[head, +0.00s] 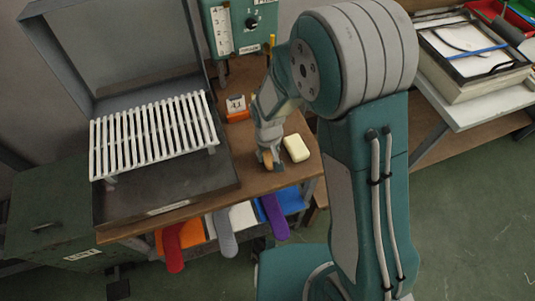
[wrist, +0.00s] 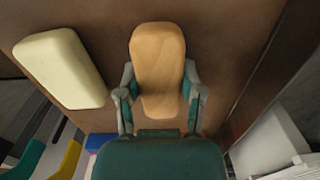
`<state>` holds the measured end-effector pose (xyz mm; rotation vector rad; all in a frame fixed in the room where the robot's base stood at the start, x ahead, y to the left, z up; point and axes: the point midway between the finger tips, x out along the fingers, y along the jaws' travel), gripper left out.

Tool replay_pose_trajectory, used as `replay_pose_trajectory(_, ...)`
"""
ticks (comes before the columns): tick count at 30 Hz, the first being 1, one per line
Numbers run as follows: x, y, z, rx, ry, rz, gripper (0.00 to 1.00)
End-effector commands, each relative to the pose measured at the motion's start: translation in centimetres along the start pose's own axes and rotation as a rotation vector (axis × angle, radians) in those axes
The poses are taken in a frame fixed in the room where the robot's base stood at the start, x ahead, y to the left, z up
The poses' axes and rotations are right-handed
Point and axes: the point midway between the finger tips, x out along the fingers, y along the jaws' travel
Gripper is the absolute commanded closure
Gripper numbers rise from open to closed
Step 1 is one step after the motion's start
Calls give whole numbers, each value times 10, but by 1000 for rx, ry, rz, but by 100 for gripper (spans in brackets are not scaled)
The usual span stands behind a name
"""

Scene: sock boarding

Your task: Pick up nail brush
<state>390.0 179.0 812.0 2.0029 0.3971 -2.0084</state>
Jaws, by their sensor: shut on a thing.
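The nail brush (wrist: 158,58) has a tan wooden back with rounded ends in the wrist view. My gripper (wrist: 158,98) is shut on it, with one finger on each long side. In the head view my gripper (head: 267,158) is low over the wooden bench top, near its front edge, and only a small tan part of the brush shows there. The brush's bristles are hidden, and I cannot tell whether it touches the bench.
A cream block (head: 296,148) lies just right of my gripper; it also shows in the wrist view (wrist: 60,68). A small orange-based holder (head: 237,110) stands behind. A white slatted rack (head: 155,135) sits in an open metal case at left. Coloured socks (head: 173,248) hang below the bench edge.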

Motion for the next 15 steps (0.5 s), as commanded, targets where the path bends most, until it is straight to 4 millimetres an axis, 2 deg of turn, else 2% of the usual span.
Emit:
replay_pose_trajectory(5,-26,0,-1,0,7,-1,98)
replay_pose_trajectory(15,-77,2,43,0,6,-1,98)
